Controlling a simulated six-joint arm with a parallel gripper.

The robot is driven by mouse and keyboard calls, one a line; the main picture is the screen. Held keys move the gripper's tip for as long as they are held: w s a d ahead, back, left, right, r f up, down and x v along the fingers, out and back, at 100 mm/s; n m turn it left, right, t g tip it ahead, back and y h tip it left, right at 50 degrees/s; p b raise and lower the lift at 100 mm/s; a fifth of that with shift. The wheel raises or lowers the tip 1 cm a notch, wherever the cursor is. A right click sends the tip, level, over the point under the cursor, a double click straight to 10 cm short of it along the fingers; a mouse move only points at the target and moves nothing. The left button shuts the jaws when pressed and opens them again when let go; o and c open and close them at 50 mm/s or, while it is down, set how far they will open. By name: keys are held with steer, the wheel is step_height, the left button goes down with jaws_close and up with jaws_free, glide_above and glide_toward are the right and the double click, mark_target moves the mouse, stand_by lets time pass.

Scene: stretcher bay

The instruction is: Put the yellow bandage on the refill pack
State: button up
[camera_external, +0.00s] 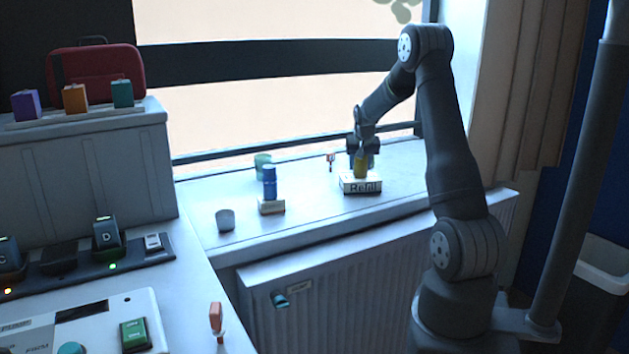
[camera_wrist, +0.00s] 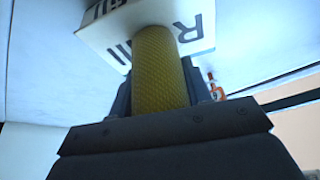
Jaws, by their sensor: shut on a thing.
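The yellow bandage (camera_external: 361,163) is an upright roll at the refill pack on the sill. The refill pack (camera_external: 360,185) is a white box with dark lettering reading "Refill". My gripper (camera_external: 362,152) is shut on the bandage from above. In the wrist view the yellow bandage (camera_wrist: 159,70) stands between my fingers, with its far end at the white refill pack (camera_wrist: 110,32). The bandage looks to be on or just above the pack's top; I cannot tell whether they touch. My gripper (camera_wrist: 163,95) hides the bandage's near end.
A blue roll (camera_external: 269,182) stands on a small box (camera_external: 271,206) to the left, with a teal cup (camera_external: 262,164) behind it. A grey cup (camera_external: 225,220) stands further left. A small orange-red item (camera_external: 330,160) is near the window. The sill front is clear.

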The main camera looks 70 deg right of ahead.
steer(key=o, duration=1)
steer(key=shift+f, duration=0.15)
steer(key=v, duration=1.2)
steer(key=shift+r, duration=0.25)
